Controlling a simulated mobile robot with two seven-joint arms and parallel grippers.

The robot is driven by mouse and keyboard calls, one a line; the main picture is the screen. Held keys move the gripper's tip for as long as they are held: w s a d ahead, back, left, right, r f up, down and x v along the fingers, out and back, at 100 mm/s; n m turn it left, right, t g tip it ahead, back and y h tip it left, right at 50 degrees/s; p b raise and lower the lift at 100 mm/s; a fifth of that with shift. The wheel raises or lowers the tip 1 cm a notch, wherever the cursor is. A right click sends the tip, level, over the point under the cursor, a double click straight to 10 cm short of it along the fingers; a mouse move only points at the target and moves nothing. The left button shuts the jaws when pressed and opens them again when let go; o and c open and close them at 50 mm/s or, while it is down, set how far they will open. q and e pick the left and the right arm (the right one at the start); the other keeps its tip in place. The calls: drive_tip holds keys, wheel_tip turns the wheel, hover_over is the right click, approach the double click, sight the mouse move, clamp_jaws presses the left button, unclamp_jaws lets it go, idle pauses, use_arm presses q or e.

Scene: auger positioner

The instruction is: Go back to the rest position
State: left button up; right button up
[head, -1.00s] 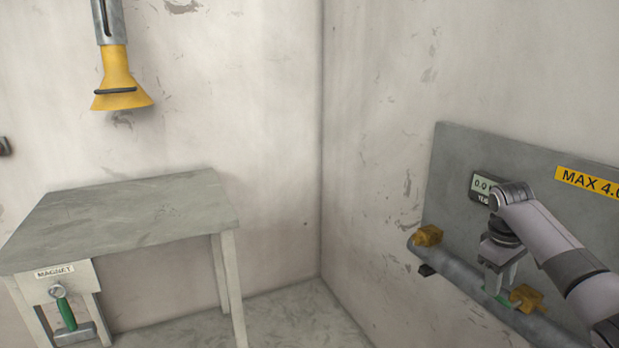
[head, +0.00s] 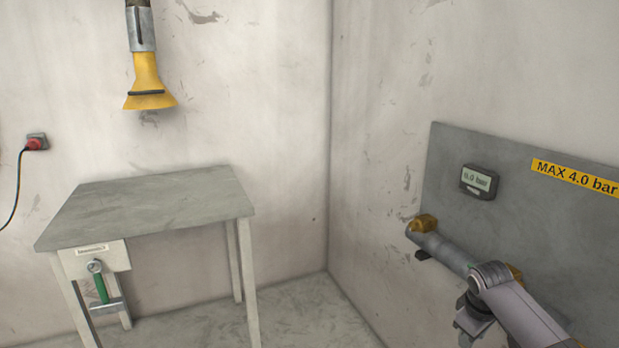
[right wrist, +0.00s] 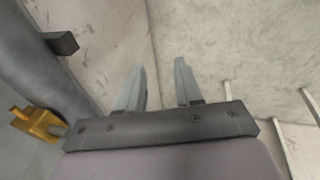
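My right gripper (right wrist: 157,82) is open in the right wrist view, with two grey fingers apart and nothing between them. In the head view my right arm comes in at the lower right, in front of the grey pipe (head: 445,249), and its fingertips are hard to make out. The wrist view shows the pipe (right wrist: 35,62) and a yellow fitting (right wrist: 38,124) left of the fingers. The gripper is apart from both. My left gripper is not in view.
A grey panel (head: 450,160) carries a gauge (head: 479,181) and a "MAX 4.0 bar" label (head: 577,178). A table (head: 150,205) with a green-handled lever (head: 102,288) stands left, under a yellow funnel-shaped nozzle (head: 149,88). A red plug (head: 37,143) is on the left wall. Floor between is clear.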

drive_tip(key=s+a+f+t+y, duration=0.3)
drive_tip(key=s+a+f+t, duration=0.1)
drive_tip(key=s+a+f, duration=0.95)
drive_tip(key=s+a+r+m+t+p, duration=0.1)
drive_tip(key=s+r+t, duration=0.1)
drive_tip(key=s, duration=0.6)
drive_tip(key=s+a+r+m+t+y, duration=0.1)
drive_tip(key=s+r+m+t, duration=0.1)
drive_tip(key=s, duration=0.6)
drive_tip(key=shift+s+r+p, duration=0.3)
drive_tip(key=shift+s+p, duration=0.05)
drive_tip(key=shift+p, duration=0.05)
